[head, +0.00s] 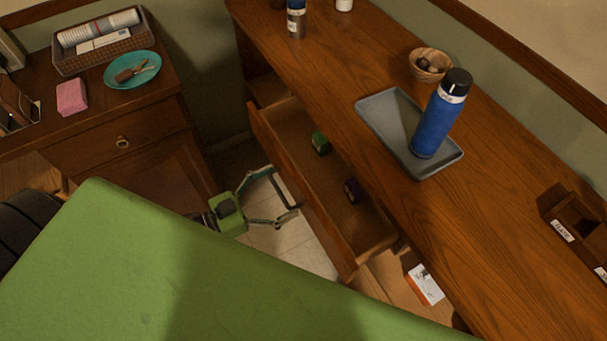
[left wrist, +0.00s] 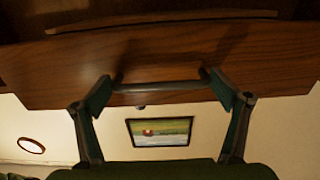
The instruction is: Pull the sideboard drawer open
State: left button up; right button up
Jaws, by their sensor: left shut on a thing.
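The sideboard drawer (head: 335,213) stands pulled out from under the wooden sideboard top (head: 490,230) in the head view. Its inside shows, holding a small green thing (head: 320,144) and a small purple one (head: 353,191). My left gripper (head: 288,194) is at the outer face of the drawer front, its fingers at the two ends of the bar handle. In the left wrist view the bar handle (left wrist: 160,87) spans between the fingertips on the wooden drawer front (left wrist: 160,60). My right gripper is in neither view.
On the sideboard stand a grey tray (head: 385,106) with a blue bottle (head: 436,125), and a wooden bowl (head: 430,66). A cabinet (head: 120,140) with a teal plate (head: 133,70) is at the left. Tiled floor (head: 305,245) shows below the drawer.

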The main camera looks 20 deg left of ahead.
pick_arm(q)
jog(key=v, duration=1.1)
jog(key=shift+s, duration=0.25)
jog(key=shift+a, duration=0.15)
jog(key=o, duration=1.3)
jog(key=v, duration=1.2)
